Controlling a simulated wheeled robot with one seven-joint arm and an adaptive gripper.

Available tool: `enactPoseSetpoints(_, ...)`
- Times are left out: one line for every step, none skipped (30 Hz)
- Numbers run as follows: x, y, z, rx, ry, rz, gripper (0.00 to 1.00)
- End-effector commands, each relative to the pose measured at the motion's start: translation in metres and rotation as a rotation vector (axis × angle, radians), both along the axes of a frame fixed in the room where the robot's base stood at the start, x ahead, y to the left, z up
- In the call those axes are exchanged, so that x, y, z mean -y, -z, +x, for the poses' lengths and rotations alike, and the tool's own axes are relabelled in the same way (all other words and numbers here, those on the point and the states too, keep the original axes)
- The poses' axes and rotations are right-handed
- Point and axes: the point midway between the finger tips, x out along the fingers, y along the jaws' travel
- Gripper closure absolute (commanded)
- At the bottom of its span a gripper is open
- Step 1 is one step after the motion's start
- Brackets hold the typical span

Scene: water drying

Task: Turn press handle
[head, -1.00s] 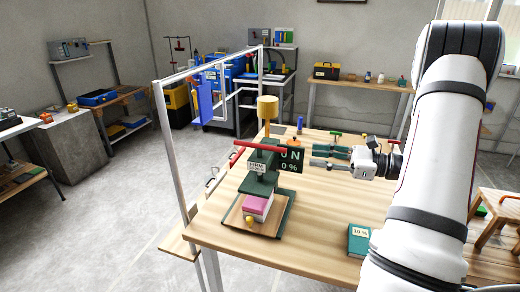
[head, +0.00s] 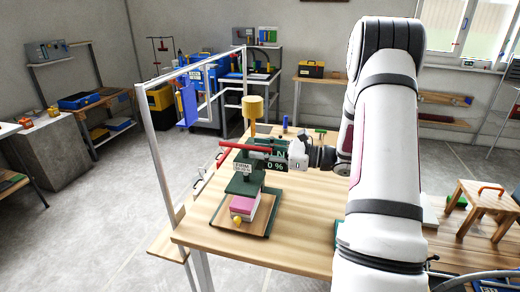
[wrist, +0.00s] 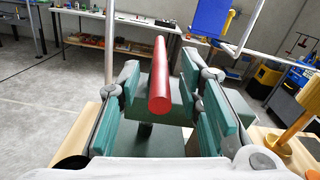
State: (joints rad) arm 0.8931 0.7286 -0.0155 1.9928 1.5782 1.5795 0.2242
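The green press (head: 243,185) stands on the wooden table, with a long red handle bar (head: 243,149) across its top. A pink-topped block (head: 243,205) sits on its base beneath. In the head view my gripper (head: 270,158) is at the right end of the handle, in front of part of the dark readout (head: 276,165) that reads 0 %. In the wrist view the red handle (wrist: 160,78) points away between the green finger pads of my gripper (wrist: 157,85). The fingers are open, with a gap showing on both sides of the bar.
A gold cylinder (head: 253,107) on a post rises behind the press. A metal frame (head: 158,150) with a blue panel (head: 188,103) stands at the table's left. A wooden stool (head: 485,208) is at the right. The table front (head: 290,240) is clear.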

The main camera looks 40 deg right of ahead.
Motion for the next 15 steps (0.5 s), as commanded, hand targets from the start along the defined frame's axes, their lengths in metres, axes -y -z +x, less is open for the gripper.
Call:
enactPoseSetpoints(-0.0017, -0.0001, 0.0022, 0.0, 0.0, 0.0, 0.67)
enactPoseSetpoints(-0.0023, 0.0, 0.0031, 0.0, 0.001, 0.0, 0.67)
enactPoseSetpoints(-0.0028, 0.0001, 0.004, 0.0, 0.001, 0.0, 0.67)
enactPoseSetpoints(-0.0032, 0.0001, 0.0044, -0.001, 0.001, 0.0, 0.67)
enactPoseSetpoints(-0.0034, 0.0002, 0.0047, -0.001, 0.001, 0.0, 0.67)
enactPoseSetpoints(-0.0034, 0.0002, 0.0048, -0.001, 0.001, 0.0, 0.67)
enactPoseSetpoints(-0.0035, 0.0002, 0.0049, -0.001, 0.001, 0.0, 0.67)
enactPoseSetpoints(-0.0034, 0.0002, 0.0048, -0.001, 0.001, 0.0, 0.67)
enactPoseSetpoints(-0.0034, 0.0002, 0.0048, -0.001, 0.001, 0.0, 0.67)
enactPoseSetpoints(-0.0034, 0.0002, 0.0048, -0.001, 0.001, 0.0, 0.67)
enactPoseSetpoints(-0.0034, 0.0002, 0.0047, -0.001, 0.001, 0.0, 0.67)
enactPoseSetpoints(-0.0034, 0.0002, 0.0047, -0.001, 0.001, 0.0, 0.74)
enactPoseSetpoints(-0.0034, 0.0002, 0.0047, -0.001, 0.001, 0.0, 0.81)
enactPoseSetpoints(-0.0034, 0.0002, 0.0047, -0.001, 0.001, 0.0, 0.87)
enactPoseSetpoints(-0.0033, 0.0002, 0.0046, -0.001, 0.001, 0.0, 0.96)
